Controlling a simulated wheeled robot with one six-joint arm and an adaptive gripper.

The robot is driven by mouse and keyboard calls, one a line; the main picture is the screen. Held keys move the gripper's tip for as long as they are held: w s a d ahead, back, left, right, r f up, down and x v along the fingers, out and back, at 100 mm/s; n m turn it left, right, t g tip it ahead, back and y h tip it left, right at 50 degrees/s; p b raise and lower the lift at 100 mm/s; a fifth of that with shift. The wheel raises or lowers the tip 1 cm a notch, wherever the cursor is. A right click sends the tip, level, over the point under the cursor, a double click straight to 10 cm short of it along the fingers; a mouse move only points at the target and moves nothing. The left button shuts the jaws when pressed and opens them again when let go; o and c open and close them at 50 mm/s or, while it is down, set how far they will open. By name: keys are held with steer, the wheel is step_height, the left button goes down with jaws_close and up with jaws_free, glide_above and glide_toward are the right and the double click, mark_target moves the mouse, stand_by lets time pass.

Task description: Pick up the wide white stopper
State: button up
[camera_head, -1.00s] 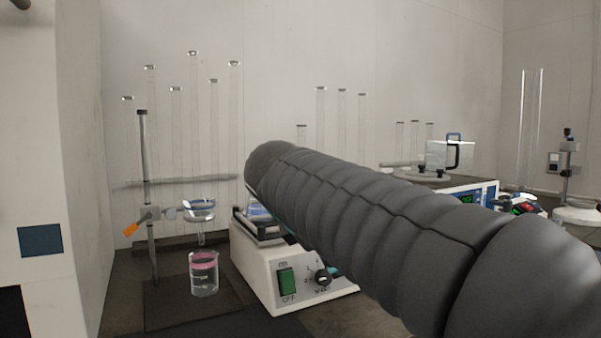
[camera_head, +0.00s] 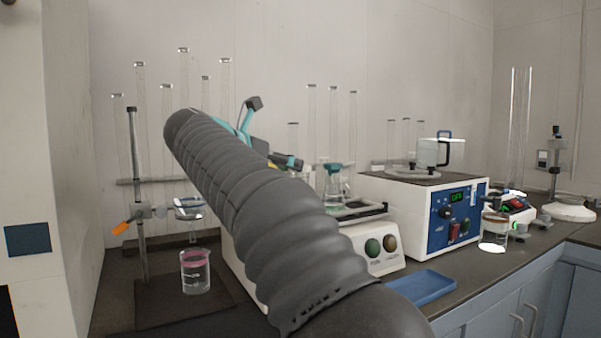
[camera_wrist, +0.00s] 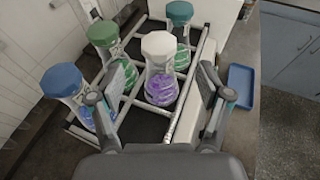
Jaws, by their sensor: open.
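The wide white stopper (camera_wrist: 158,45) sits upright in the neck of a flask (camera_wrist: 161,88) with purple contents. In the wrist view it appears between and a little beyond the fingers of my gripper (camera_wrist: 162,82), which is open and empty. The fingers stand on either side of the flask in the picture; I see no contact. In the head view my arm crosses the shaker, and my gripper (camera_head: 272,134) is partly hidden behind it. I cannot make out the white stopper there.
Flasks with a blue stopper (camera_wrist: 61,79), a green stopper (camera_wrist: 102,33) and a teal stopper (camera_wrist: 180,11) stand close around it in the shaker's rack (camera_wrist: 189,94). A blue tray (camera_head: 420,288) lies in front of the shaker. A blue-and-white device (camera_head: 408,212) stands to the right.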

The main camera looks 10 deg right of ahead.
steer(key=shift+b+x, duration=0.3)
steer(key=shift+x, duration=3.55)
steer(key=shift+a+f, duration=0.1)
steer(key=shift+f, duration=0.05)
steer(key=shift+c, duration=0.2)
steer(key=c, duration=1)
